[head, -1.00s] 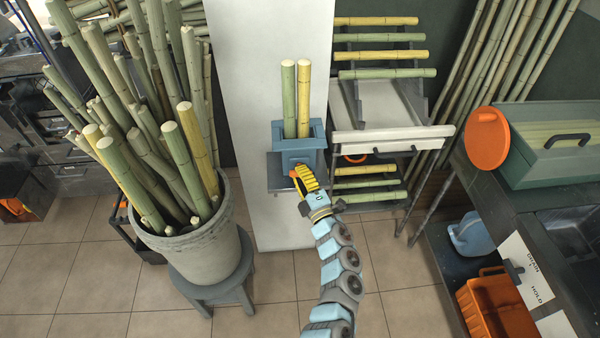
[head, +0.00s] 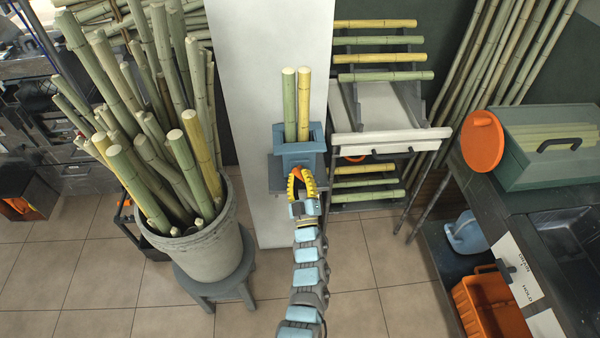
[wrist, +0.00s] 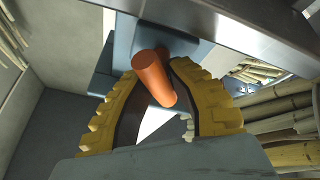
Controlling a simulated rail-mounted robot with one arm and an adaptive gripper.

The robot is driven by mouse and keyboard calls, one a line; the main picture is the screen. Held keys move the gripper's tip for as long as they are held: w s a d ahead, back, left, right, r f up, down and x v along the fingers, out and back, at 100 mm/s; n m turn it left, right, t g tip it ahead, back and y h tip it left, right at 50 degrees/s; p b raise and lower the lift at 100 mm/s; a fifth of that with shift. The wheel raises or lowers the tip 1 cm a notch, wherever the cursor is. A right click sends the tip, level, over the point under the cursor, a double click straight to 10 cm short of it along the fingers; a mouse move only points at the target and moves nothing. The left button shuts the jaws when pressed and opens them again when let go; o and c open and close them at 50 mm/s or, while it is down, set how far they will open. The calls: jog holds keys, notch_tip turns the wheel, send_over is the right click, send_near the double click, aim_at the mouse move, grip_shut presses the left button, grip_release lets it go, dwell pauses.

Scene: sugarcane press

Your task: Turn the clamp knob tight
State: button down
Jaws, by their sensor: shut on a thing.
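The clamp knob is orange and shows in the wrist view (wrist: 152,75) as a rounded bar between my two yellow fingers. My gripper (head: 301,178) is at the front of the blue-grey clamp box (head: 298,156) in the head view. Its fingers show large in the wrist view (wrist: 170,100) and are shut on the knob. In the head view a bit of orange shows between the fingers; most of the knob is hidden by them. Two cane stalks, one green (head: 289,104) and one yellow (head: 304,104), stand upright in the clamp box.
A bucket of canes (head: 200,262) stands on a stool at the left. A rack with canes laid across it (head: 392,140) is just right of the clamp. A dark counter (head: 505,205) at the right carries a green bin (head: 560,170) and an orange disc (head: 482,142).

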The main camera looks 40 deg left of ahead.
jog(key=shift+w+r+m+t+h+p, duration=0.1)
jog(key=shift+m+t+h+p, duration=0.5)
jog(key=shift+m, duration=1)
jog(key=shift+r+m+t+h+p, duration=0.1)
jog(key=shift+m+t+h+p, duration=0.15)
jog(key=shift+m+t+h, duration=0.95)
jog(key=shift+f+m+h+p, duration=0.15)
jog(key=shift+m+p, duration=0.1)
jog(key=shift+m, duration=0.7)
jog(key=shift+f+m+h+p, duration=0.1)
jog(key=shift+m+h+p, duration=0.1)
jog(key=shift+m, duration=0.75)
jog(key=c, duration=0.9)
grip_release()
jog(key=shift+r, duration=0.1)
jog(key=shift+v, duration=6.05)
